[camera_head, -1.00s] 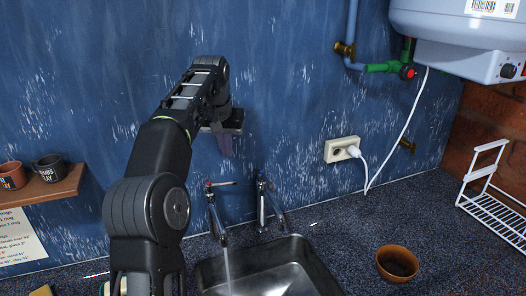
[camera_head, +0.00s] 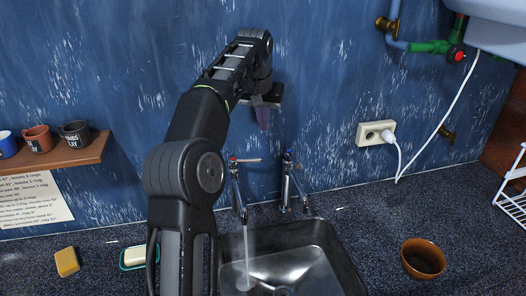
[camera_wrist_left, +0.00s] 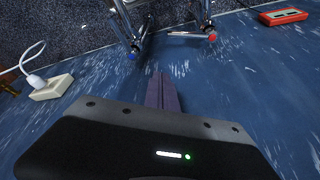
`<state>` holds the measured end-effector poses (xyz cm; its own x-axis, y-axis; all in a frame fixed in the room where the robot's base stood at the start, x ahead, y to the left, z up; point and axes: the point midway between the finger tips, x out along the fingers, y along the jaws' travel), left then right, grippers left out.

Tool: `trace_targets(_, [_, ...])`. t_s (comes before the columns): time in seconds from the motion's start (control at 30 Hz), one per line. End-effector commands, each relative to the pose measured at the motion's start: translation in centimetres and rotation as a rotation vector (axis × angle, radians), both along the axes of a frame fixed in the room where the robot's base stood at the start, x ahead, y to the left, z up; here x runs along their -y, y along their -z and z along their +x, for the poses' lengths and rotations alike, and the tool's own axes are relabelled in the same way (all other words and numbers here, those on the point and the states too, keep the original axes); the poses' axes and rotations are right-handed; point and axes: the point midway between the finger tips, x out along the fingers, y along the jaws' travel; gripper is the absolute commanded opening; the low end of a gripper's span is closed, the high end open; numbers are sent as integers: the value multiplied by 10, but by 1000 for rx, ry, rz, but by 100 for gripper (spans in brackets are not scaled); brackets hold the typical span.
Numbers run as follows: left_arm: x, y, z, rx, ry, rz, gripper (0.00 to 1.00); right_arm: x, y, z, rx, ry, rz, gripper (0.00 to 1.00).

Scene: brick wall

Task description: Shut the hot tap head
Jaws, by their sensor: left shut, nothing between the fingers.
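The hot tap (camera_head: 236,180) with a red-marked head stands at the left of the sink, its lever pointing right. Water runs from its spout. Its red cap (camera_wrist_left: 212,36) shows in the left wrist view, the lever pointing left there. The cold tap (camera_head: 287,178), with a blue cap (camera_wrist_left: 131,57) in the wrist view, stands to its right in the head view. My left gripper (camera_head: 262,117) is shut and empty, above the taps near the wall. Its purple-grey fingers (camera_wrist_left: 162,92) touch neither tap. My right gripper is out of view.
The metal sink (camera_head: 335,262) is below the taps. A white socket (camera_head: 370,133) with a plug is on the wall at right. A brown bowl (camera_head: 423,260), a yellow sponge (camera_head: 67,262) and a soap dish (camera_head: 133,258) are on the counter. A shelf (camera_head: 60,155) holds mugs at left.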

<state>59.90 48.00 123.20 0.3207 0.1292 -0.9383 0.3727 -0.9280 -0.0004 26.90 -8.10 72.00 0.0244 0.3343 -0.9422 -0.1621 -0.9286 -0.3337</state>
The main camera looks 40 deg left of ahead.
Motion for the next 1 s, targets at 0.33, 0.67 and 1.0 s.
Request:
trace_targets(0.33, [-9,64,21,-5,-1,-2,0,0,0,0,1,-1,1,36])
trace_targets(0.67, [-1,81,-1,1,-1,0,0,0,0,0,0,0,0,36])
trace_targets(1.0, [4,85,-11,1,-1,0,0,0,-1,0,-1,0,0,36])
